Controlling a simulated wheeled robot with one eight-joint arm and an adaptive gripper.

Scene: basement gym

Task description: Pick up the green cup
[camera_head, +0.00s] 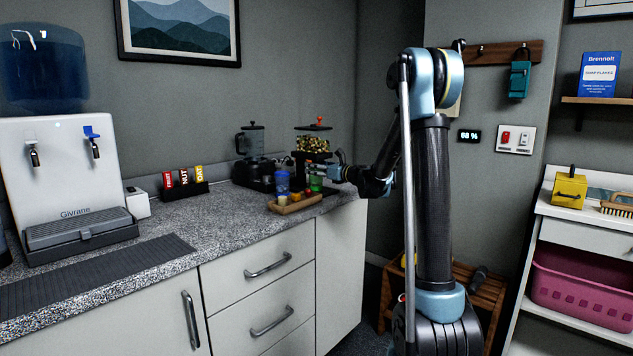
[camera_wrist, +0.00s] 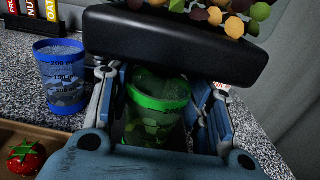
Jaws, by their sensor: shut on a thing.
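The green cup (camera_wrist: 155,118) is a see-through green tumbler with dark measuring marks, upright in the middle of the wrist view. My gripper (camera_wrist: 163,108) has a finger on each side of it and is shut on it. In the head view the green cup (camera_head: 316,183) is small, at the back right of the counter, with my gripper (camera_head: 327,173) reaching it from the right. My gripper hides parts of the cup's sides and lower part. I cannot tell whether its base touches the counter.
A blue measuring cup (camera_wrist: 60,78) stands close on the left. The counter's front middle is clear.

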